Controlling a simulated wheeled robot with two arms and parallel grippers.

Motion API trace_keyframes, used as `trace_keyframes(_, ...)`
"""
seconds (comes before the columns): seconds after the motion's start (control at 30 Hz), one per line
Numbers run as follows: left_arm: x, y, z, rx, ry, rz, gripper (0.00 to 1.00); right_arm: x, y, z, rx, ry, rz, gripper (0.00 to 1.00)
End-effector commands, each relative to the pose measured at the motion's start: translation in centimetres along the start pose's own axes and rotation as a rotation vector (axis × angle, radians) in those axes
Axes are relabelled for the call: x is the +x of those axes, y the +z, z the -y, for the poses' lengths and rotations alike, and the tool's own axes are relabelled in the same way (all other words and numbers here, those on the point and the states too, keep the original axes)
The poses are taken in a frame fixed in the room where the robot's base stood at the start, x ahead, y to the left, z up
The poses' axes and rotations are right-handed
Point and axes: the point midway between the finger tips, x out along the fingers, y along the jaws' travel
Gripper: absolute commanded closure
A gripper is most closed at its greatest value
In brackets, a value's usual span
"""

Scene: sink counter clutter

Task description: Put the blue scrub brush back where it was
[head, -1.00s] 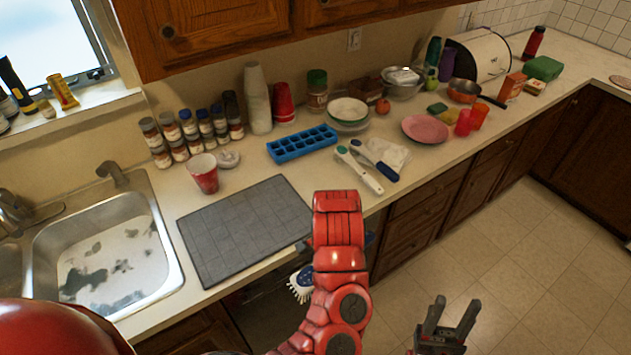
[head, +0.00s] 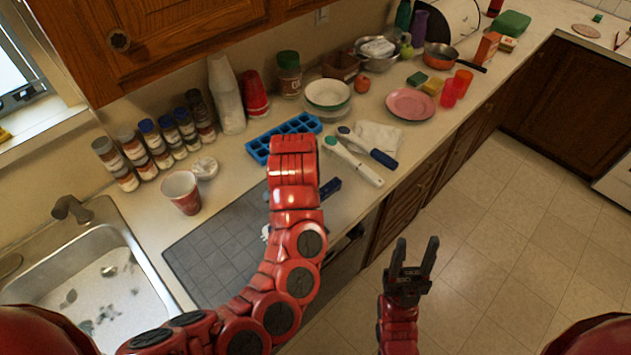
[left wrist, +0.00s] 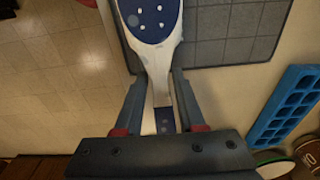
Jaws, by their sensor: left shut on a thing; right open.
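The blue and white scrub brush (left wrist: 152,20) is in my left gripper (left wrist: 160,95), which is shut on its handle. In the left wrist view the blue, white-dotted back of its head faces the camera. In the head view my red left arm covers most of the brush. A dark blue end (head: 330,188) shows right of the arm and a bit of white bristle (head: 265,234) left of it, over the grey mat (head: 205,245). The height above the mat is unclear. My right gripper (head: 413,253) is open and empty, over the floor in front of the counter.
A blue ice tray (head: 284,137), a white-handled utensil (head: 355,163) and a blue-handled one (head: 372,150) lie behind and right of the mat. A red cup (head: 182,192) stands at its left, beside the sink (head: 90,290). Spice jars line the wall.

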Motion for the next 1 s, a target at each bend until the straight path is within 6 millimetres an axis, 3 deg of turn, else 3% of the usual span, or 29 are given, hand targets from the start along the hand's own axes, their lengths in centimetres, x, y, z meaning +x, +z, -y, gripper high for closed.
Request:
trace_keyframes(0.23,0.8,-3.7,2.6,-0.003,-0.007,0.008,1.00,-1.1,0.2,0.1,0.000,0.000,0.000,0.50)
trace_keyframes(0.63,1.8,-8.4,5.0,-0.003,-0.004,0.002,1.00,-4.9,0.8,0.2,0.000,0.000,0.000,0.50)
trace_keyframes(0.7,1.4,-8.9,5.3,0.003,-0.004,0.010,1.00,-4.0,0.7,0.2,0.000,0.000,0.000,0.50)
trace_keyframes(1.0,1.8,-10.2,5.9,0.003,-0.002,0.005,1.00,-3.7,0.6,0.2,0.000,0.000,0.000,0.50)
